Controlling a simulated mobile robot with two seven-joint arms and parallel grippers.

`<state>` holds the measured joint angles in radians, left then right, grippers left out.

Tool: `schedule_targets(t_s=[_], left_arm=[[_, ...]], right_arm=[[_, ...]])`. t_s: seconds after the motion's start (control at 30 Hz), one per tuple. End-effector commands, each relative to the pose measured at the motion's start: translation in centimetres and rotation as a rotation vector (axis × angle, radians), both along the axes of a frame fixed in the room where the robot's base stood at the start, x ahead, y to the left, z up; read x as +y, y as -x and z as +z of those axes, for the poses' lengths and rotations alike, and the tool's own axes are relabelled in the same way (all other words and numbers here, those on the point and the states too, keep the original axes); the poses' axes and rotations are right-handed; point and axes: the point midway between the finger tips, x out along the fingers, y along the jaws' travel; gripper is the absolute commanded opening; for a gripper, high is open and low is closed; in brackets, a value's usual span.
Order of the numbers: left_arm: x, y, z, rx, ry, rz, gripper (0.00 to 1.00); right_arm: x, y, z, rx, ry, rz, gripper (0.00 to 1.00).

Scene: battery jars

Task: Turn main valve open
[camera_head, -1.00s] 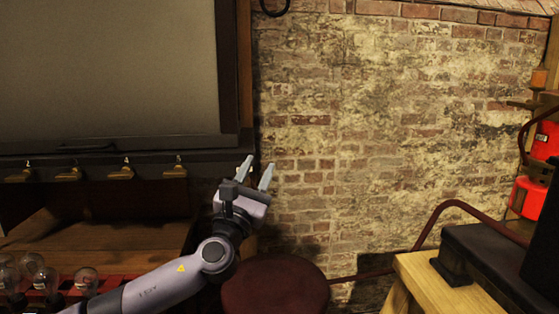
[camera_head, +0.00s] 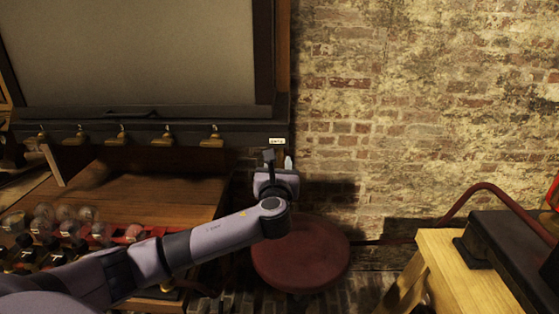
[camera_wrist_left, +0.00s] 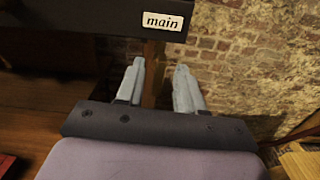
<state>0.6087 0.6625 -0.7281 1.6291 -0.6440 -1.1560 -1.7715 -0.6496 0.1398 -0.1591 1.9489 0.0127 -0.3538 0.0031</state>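A small label reading "main" (camera_head: 277,141) is fixed at the right end of the dark rail (camera_head: 250,133) under the grey board. The label is large in the left wrist view (camera_wrist_left: 163,21). No valve handle shows beside or below it; the main valve cannot be made out. My left gripper (camera_head: 279,160) is just below the label, apart from it. In the left wrist view its two fingers (camera_wrist_left: 160,72) are spread with nothing between them, pointing toward the rail's underside. A wooden post shows behind the gap. My right gripper is not in view.
Several brass taps (camera_head: 166,138) line the rail to the left. A wooden desk (camera_head: 150,190) with glass jars (camera_head: 65,215) lies below. A round dark red stool (camera_head: 300,255) stands beneath my gripper. A wooden bench (camera_head: 455,270) is at right; brick wall behind.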

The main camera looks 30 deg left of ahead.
Motion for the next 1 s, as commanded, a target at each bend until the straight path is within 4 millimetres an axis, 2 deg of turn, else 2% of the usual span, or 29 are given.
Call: schedule_targets(t_s=[0.2, 0.5, 0.53, 0.63, 1.0], left_arm=[[0.69, -1.27, 0.04, 0.000, 0.001, -0.002, 0.37], [0.80, -1.43, 0.00, 0.000, 0.001, -0.002, 0.37], [0.80, -1.43, 0.00, 0.000, 0.001, -0.002, 0.34], [0.80, -1.42, 0.00, -0.001, 0.000, -0.002, 0.01], [0.86, -1.36, 0.00, -0.040, 0.063, -0.002, 0.00]], right_arm=[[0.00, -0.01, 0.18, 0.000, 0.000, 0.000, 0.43], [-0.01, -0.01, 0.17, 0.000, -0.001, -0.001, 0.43], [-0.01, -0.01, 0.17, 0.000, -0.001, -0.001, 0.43], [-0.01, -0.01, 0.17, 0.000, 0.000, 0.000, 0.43], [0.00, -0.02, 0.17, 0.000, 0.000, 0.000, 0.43]])
